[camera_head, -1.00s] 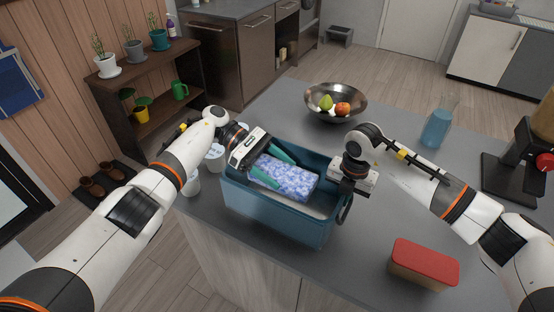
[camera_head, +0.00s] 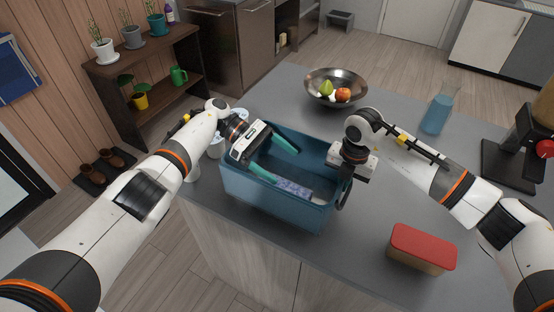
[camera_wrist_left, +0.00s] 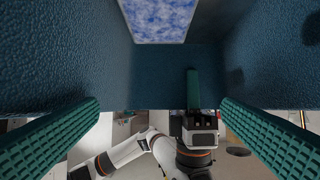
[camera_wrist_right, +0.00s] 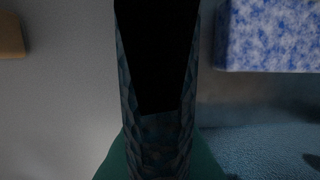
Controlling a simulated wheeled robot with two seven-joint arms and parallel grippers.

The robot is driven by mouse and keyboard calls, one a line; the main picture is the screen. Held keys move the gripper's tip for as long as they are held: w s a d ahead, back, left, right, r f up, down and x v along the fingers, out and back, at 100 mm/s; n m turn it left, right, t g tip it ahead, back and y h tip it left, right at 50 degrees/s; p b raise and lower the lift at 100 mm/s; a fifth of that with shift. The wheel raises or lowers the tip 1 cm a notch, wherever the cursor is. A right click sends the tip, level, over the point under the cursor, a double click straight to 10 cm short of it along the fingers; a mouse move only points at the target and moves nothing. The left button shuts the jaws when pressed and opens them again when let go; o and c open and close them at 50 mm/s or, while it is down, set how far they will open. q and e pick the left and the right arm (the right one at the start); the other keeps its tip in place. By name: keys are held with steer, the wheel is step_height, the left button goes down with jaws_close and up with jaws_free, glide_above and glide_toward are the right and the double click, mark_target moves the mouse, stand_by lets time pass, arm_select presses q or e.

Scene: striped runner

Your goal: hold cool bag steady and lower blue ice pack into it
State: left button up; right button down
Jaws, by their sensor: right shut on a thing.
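The cool bag (camera_head: 275,207) is a blue open-topped box standing on the grey counter. The ice pack (camera_head: 295,187), mottled blue and white, lies low inside it, mostly hidden by the near wall; it also shows in the left wrist view (camera_wrist_left: 158,20) and the right wrist view (camera_wrist_right: 270,38). My left gripper (camera_head: 278,160) is over the bag's opening, its teal fingers wide apart with nothing between them. My right gripper (camera_head: 346,172) is at the bag's right end, shut on the bag there; its fingertips are hard to make out. A dark handle loop (camera_head: 344,194) hangs beside it.
A metal bowl (camera_head: 322,98) with fruit stands behind the bag, a blue flask (camera_head: 438,112) at back right. A red-lidded box (camera_head: 422,248) sits at front right. White cups (camera_head: 215,148) stand close left of the bag. The counter between bag and box is clear.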

arm_select(q)
steer(key=shift+a, duration=0.1)
step_height(320, 180, up, 8)
stand_by(0.9)
stand_by(0.5)
arm_select(e)
steer(key=c, duration=1.5)
jaws_free()
steer(key=shift+r, duration=0.1)
steer(key=r, duration=1.2)
steer(key=shift+s+d, duration=0.1)
steer(key=shift+d, duration=0.2)
arm_select(q)
steer(key=shift+s+f, duration=0.1)
arm_select(e)
steer(key=shift+f, duration=0.15)
